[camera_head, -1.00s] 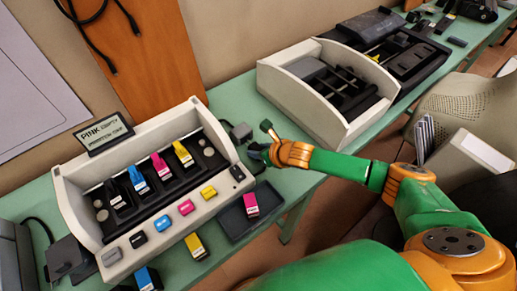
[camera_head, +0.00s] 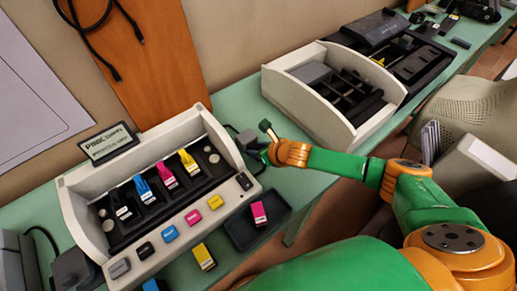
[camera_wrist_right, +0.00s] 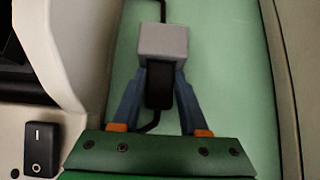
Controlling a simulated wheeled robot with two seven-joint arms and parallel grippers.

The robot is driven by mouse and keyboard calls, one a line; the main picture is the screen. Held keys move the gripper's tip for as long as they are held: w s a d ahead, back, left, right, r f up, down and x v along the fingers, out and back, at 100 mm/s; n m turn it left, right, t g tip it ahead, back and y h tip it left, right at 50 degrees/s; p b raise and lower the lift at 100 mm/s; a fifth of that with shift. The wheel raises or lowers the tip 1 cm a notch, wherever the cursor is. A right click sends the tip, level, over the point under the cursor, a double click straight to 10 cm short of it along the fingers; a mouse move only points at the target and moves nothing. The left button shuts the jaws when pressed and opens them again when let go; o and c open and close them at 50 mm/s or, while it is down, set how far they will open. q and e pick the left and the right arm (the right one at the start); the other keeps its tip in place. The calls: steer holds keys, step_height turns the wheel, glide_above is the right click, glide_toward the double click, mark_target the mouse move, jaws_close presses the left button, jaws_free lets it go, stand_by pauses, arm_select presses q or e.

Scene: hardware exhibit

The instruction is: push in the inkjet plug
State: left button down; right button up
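A black plug (camera_wrist_right: 158,88) sits between the two blue-grey fingers of my right gripper (camera_wrist_right: 160,80) in the wrist view. The fingers close in on both its sides. A black cable runs back from the plug. Its front end meets a light grey block (camera_wrist_right: 163,42), which has its own cable at the far side. I cannot tell how deep the plug is in the block. In the head view the grey block (camera_head: 246,138) lies beside the inkjet machine (camera_head: 83,215), with my right gripper (camera_head: 257,152) at its near right side. My left gripper is not in view.
The machine holds several coloured cartridges, and its rocker switch (camera_wrist_right: 41,148) is left of my gripper. A dark tray (camera_head: 240,235) with a magenta cartridge (camera_head: 259,213) lies in front. A second white-walled unit (camera_head: 285,100) stands behind to the right. Green tabletop (camera_wrist_right: 232,80) is bare beside the gripper.

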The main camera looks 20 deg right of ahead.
steer(key=o, duration=0.3)
steer(key=shift+w+f, duration=0.1)
steer(key=shift+w, duration=0.05)
steer(key=p+v, duration=0.1)
steer(key=v, duration=0.6)
